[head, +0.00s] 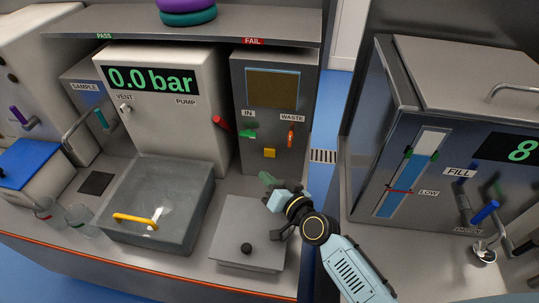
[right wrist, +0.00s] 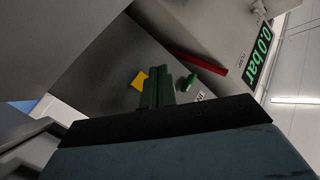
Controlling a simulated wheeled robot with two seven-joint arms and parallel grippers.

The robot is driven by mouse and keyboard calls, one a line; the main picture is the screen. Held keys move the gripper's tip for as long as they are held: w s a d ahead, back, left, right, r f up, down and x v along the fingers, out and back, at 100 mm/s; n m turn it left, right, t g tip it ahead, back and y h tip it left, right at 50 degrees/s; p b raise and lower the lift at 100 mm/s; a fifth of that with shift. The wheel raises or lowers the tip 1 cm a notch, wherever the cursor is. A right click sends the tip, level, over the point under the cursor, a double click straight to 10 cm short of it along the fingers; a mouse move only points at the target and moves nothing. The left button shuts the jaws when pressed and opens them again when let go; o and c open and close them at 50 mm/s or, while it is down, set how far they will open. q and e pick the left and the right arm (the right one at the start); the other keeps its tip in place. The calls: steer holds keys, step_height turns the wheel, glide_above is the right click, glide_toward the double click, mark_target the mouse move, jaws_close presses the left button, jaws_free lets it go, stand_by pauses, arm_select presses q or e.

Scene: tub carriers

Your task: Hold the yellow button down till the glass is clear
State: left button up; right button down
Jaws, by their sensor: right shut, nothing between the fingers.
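The yellow button (head: 269,153) sits low on the front of the dark grey unit with the IN and WASTE labels. Above it is the glass window (head: 272,88), which looks murky brown. My right gripper (head: 268,179) is shut and empty, its green fingertips just below and in front of the button, apparently with a small gap. In the right wrist view, the closed fingers (right wrist: 160,90) point toward the panel, with the yellow button (right wrist: 138,81) just left of them. My left gripper is not in view.

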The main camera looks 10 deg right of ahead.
mark_target(265, 153)
steer(key=w, duration=0.1)
steer(key=w+d+b, duration=0.1)
steer(key=w, duration=0.1)
steer(key=w+d, duration=0.1)
steer(key=shift+w, duration=0.35)
stand_by(0.7)
steer(key=shift+w, duration=0.1)
stand_by(1.0)
steer(key=shift+w+d+b, duration=0.15)
steer(key=shift+w+b, duration=0.15)
steer(key=shift+b, duration=0.05)
steer(key=shift+w+d, duration=0.2)
steer(key=shift+w, duration=0.25)
stand_by(2.5)
steer(key=shift+s, duration=0.1)
stand_by(0.9)
steer(key=shift+s+a, duration=0.4)
steer(key=shift+s, duration=0.35)
